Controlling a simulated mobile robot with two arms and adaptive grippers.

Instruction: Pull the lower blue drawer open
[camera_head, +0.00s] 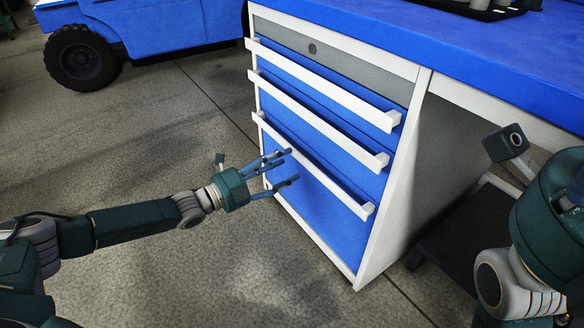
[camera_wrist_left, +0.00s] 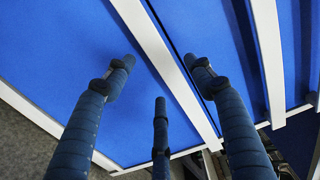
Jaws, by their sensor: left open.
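The lower blue drawer (camera_head: 316,206) is the bottom front of the white-framed cabinet, with a long white bar handle (camera_head: 318,170) along its top edge. My left gripper (camera_head: 285,167) is open and empty beside this handle, in front of the drawer. In the left wrist view, the white handle (camera_wrist_left: 165,60) runs slantwise between the two outer fingertips, with the third finger (camera_wrist_left: 160,108) lower down. Whether any finger touches the bar I cannot tell. My right arm shows at the right edge of the head view, but its fingers do not show.
Two more blue drawers with white bar handles (camera_head: 320,119) (camera_head: 322,82) and a grey locked drawer (camera_head: 340,58) are above. A blue worktop (camera_head: 480,50) covers the cabinet. A blue vehicle (camera_head: 155,28) stands at the back left. The floor (camera_head: 150,150) before the cabinet is clear.

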